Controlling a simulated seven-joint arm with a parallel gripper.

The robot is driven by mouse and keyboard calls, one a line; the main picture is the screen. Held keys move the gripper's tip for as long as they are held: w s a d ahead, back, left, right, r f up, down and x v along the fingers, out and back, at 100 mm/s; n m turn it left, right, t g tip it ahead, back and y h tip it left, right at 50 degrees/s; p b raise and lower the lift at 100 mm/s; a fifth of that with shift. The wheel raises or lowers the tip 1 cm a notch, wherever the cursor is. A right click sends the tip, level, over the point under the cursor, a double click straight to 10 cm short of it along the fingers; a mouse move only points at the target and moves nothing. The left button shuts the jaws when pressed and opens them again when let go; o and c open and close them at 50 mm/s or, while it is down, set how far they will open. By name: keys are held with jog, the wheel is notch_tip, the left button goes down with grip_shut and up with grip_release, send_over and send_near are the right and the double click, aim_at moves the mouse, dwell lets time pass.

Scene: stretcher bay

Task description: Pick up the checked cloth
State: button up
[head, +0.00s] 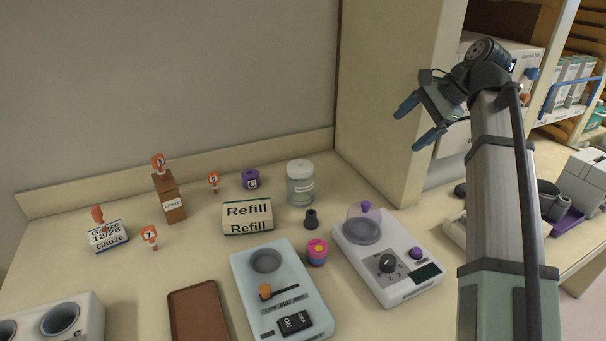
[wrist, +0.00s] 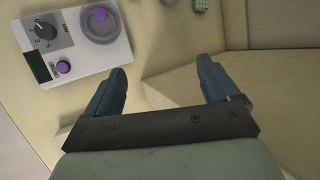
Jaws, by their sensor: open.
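I cannot make out a checked cloth in the head view. A small grey-green patterned thing (wrist: 200,5) is cut by the top edge of the wrist view; I cannot tell what it is. My gripper (head: 416,122) is raised in front of the beige wall pillar, to the right of and above the counter. In the wrist view its two blue fingers (wrist: 163,65) are spread wide apart with nothing between them.
The counter holds a white dial device (head: 415,292), a pale blue switch device (head: 240,279), a Refill box (head: 246,217), a lidded jar (head: 300,190), a brown tray (head: 199,313) and a gauze box (head: 109,240). The beige pillar (head: 390,60) stands behind my gripper.

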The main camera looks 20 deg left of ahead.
jog(key=w+a+f+m+h, duration=0.15)
jog(key=w+a+f, duration=0.35)
jog(key=a, duration=0.6)
jog(key=w+a+f+g+h, duration=0.1)
jog(key=w+a+f+h, duration=0.25)
jog(key=a, duration=0.85)
jog(key=w+a+f+h, duration=0.2)
jog(key=w+a+f, duration=0.35)
jog(key=a, duration=0.55)
jog(key=shift+m, duration=0.25)
notch_tip(320, 180, down, 8)
jog(key=shift+s+f, duration=0.1)
jog(key=shift+f, duration=0.1)
jog(key=shift+w+d+f, duration=0.1)
jog(key=shift+w+f, duration=0.05)
jog(key=shift+f, duration=1.3)
jog(key=shift+w+f, duration=0.1)
jog(key=shift+f, duration=1.3)
jog(key=shift+c, duration=0.4)
jog(key=c, duration=1.1)
